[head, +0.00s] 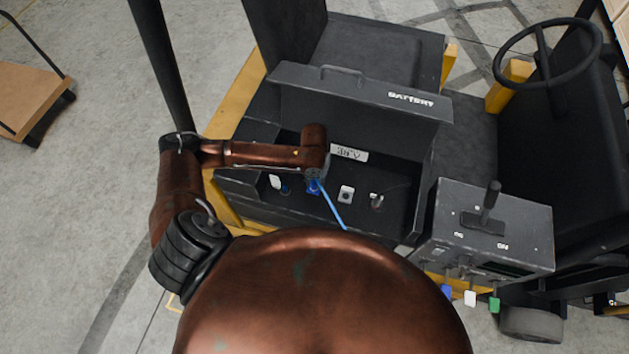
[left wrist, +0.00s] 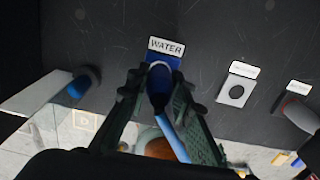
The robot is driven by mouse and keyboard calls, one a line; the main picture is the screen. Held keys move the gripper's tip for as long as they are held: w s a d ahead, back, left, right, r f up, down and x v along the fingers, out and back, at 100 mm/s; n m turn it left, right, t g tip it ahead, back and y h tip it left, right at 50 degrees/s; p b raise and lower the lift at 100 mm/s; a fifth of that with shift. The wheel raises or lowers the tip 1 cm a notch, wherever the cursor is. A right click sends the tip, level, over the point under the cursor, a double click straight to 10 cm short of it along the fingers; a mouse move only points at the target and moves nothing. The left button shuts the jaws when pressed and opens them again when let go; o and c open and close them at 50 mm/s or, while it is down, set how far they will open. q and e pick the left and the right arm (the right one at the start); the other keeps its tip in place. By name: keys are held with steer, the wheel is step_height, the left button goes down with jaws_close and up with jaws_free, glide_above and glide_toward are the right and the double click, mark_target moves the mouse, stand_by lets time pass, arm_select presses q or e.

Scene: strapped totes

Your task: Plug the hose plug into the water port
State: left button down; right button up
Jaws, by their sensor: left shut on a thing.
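My left gripper (head: 314,175) is over the black recessed panel in the head view. In the left wrist view its two fingers (left wrist: 159,90) are shut on the dark blue hose plug (left wrist: 158,82). The light blue hose (left wrist: 172,134) trails from the plug's near end; it also shows in the head view (head: 332,207). The blue water port (left wrist: 176,64) is right at the plug's far end, under the WATER label (left wrist: 167,46). The plug covers most of the port, so I cannot tell how deep it sits. My right gripper is out of view.
Right of the water port is a white plate with a round hole (head: 346,194), then a grey and red fitting (head: 376,201). A raised BATTERY lid (head: 360,95) stands behind the panel. A lever box (head: 540,240) stands at right. Open floor (head: 75,190) lies at left.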

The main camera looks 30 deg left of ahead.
arm_select(q)
steer(key=shift+f, duration=0.6)
steer(key=c, duration=1.6)
jaws_free()
steer(key=shift+r, duration=0.1)
step_height(320, 180, up, 12)
steer(key=shift+f, duration=0.1)
